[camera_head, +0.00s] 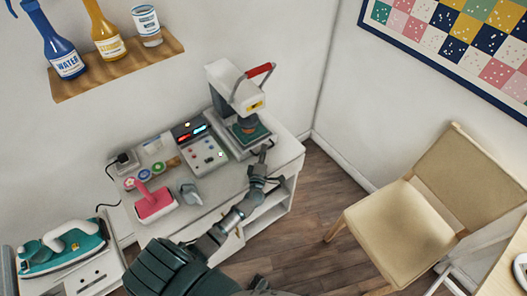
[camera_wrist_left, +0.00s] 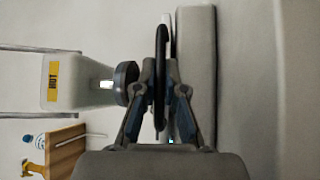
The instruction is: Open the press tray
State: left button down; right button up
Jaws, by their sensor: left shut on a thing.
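The white heat press (camera_head: 234,88) stands at the right end of the cabinet top, with a red handle (camera_head: 259,70) on top. Its press tray (camera_head: 253,134), with a teal surface, sits low at its front, below the press head. My left gripper (camera_head: 266,150) reaches the tray's front. In the left wrist view, which is turned sideways, the gripper (camera_wrist_left: 160,92) is shut on a thin black part (camera_wrist_left: 161,60) of the tray. The press head with its HOT label (camera_wrist_left: 52,75) and round dark pad (camera_wrist_left: 126,82) is beside it. My right gripper is not in view.
A control box (camera_head: 203,152) with lit displays stands left of the press. A pink tool (camera_head: 153,202) and a grey tool (camera_head: 190,193) lie nearer the front. A teal iron (camera_head: 62,249) is at the lower left, a chair (camera_head: 405,225) at the right. Open floor (camera_head: 320,190) lies between.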

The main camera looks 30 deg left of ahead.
pick_arm(q)
jog(key=shift+s+d+f, duration=0.1)
jog(key=shift+f, duration=0.05)
jog(key=d, duration=0.1)
jog(key=s+d+p, duration=0.1)
jog(key=d, duration=0.1)
jog(key=s+d, duration=0.1)
jog(key=d, duration=0.1)
jog(key=shift+p, duration=0.4)
jog(key=s+d, duration=0.3)
jog(key=d, duration=0.6)
jog(key=shift+s+p, duration=0.4)
jog(key=shift+p, duration=0.05)
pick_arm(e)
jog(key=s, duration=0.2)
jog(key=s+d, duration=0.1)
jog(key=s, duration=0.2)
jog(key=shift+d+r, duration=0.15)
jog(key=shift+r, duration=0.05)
pick_arm(q)
jog(key=shift+a+f, duration=0.1)
jog(key=shift+a, duration=0.1)
jog(key=c, duration=1.2)
grip_release()
jog(key=shift+w, duration=0.1)
jog(key=shift+c, duration=0.2)
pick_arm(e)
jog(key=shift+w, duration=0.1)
